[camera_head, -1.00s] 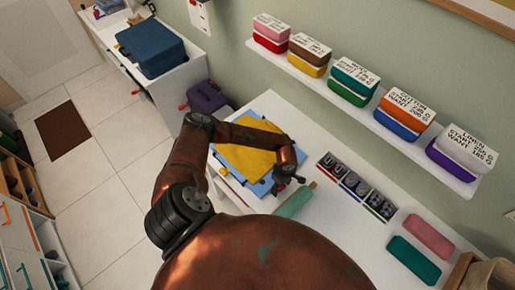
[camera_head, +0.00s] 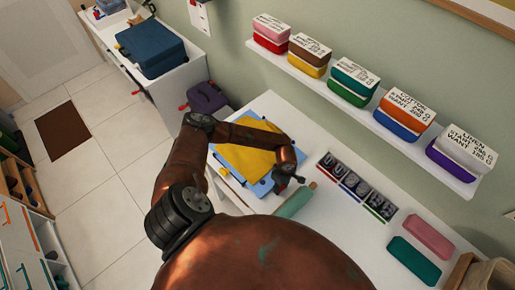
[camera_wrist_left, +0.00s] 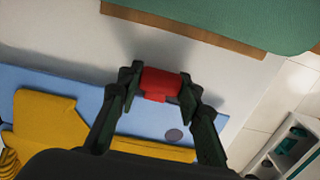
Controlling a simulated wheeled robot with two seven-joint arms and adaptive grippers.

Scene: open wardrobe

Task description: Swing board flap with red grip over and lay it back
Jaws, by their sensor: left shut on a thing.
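The light blue board (camera_head: 262,186) lies on the white table with a yellow cloth (camera_head: 245,156) over it. The left wrist view also shows the board (camera_wrist_left: 50,78) and the yellow cloth (camera_wrist_left: 45,125). My left gripper (camera_head: 290,180) is at the board's near right edge. In the left wrist view my left gripper (camera_wrist_left: 160,88) is shut on the red grip (camera_wrist_left: 161,82), which sits between the two fingertips at the board's edge. The flap's outline is partly hidden by my arm and the cloth. My right gripper is not in view.
Pink (camera_head: 429,237) and green (camera_head: 414,262) blocks lie further right. A wall shelf (camera_head: 350,110) holds several labelled boxes.

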